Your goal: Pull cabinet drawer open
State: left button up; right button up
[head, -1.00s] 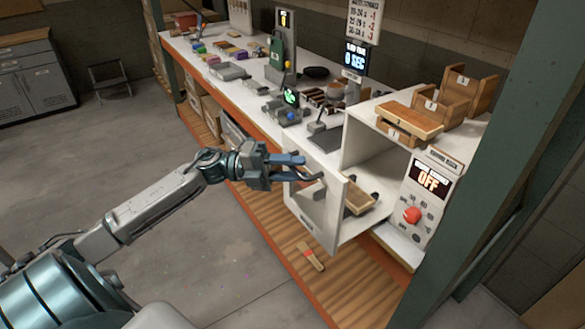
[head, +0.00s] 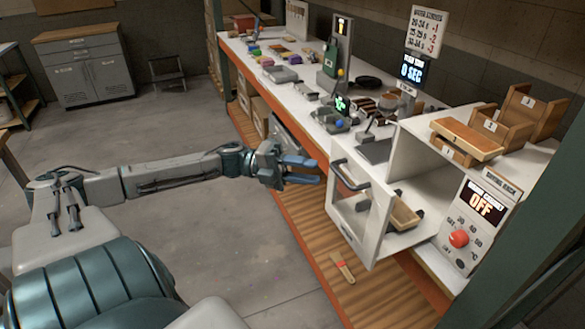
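The white drying rack cabinet (head: 450,205) stands on the right part of the long bench. Its white drawer (head: 345,212) sticks out to the left, with a window in its front. A dark bar handle (head: 350,176) is on the upper part of that front. A small wooden tray (head: 404,217) shows behind the front, inside the drawer. My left gripper (head: 302,170) is to the left of the handle. Its blue fingers are apart, nothing is between them, and a gap shows between them and the handle. My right gripper is not in view.
Wooden trays (head: 465,140) sit on top of the cabinet, with a red knob (head: 459,239) on its front panel. A brush (head: 342,267) lies on the wooden lower shelf (head: 385,295). The grey floor (head: 200,240) left of the bench is clear.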

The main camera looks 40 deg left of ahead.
pick_arm(q)
jog(key=shift+p+v, duration=0.55)
jog(key=shift+v, duration=1.05)
